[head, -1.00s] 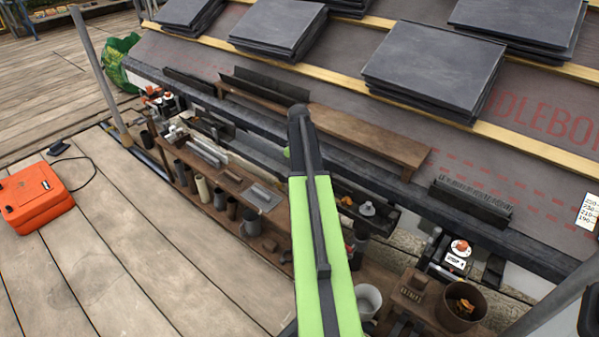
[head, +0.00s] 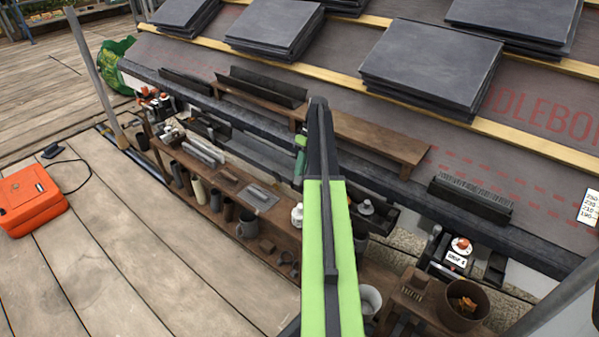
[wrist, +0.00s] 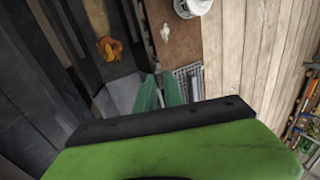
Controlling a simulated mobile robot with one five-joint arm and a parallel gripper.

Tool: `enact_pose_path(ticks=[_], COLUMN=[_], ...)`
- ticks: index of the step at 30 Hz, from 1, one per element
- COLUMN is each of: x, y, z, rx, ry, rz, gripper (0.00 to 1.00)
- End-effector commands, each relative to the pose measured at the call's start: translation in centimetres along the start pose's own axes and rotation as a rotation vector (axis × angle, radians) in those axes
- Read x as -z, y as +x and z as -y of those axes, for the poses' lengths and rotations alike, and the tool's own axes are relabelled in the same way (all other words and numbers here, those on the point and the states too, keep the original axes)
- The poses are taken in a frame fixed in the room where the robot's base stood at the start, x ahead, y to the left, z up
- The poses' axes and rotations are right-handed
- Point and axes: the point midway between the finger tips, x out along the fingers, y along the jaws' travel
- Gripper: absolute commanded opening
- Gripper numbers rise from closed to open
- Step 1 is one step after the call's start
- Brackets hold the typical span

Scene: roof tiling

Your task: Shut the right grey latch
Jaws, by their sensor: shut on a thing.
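My gripper (wrist: 160,92), with teal-green fingers, points down at the gutter edge and is shut on a narrow grey piece between the fingers. In the head view its teal part (head: 300,160) shows beside the dark end of my arm, which hides most of what is below. In the wrist view a pale grey angular part (wrist: 118,98) lies just left of the fingers, in or beside a dark trough (wrist: 85,60). I cannot tell for sure whether the held piece is the right grey latch.
A wooden shelf with tools and cups (head: 205,195) runs below the gutter. An orange case (head: 30,198) lies on the deck. A brown pot (head: 462,305) and a device with a red button (head: 461,246) stand at right. Slate stacks (head: 430,68) lie on the roof.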

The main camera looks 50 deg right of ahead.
Motion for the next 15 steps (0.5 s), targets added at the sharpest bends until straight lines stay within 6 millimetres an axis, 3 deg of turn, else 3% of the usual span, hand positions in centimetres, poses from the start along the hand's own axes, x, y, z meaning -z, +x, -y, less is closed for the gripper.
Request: enact_pose_path(ticks=[15], x=[-0.08], y=[0.00], z=[-0.66], rx=[0.110], ry=[0.001], rz=[0.003], gripper=[0.00])
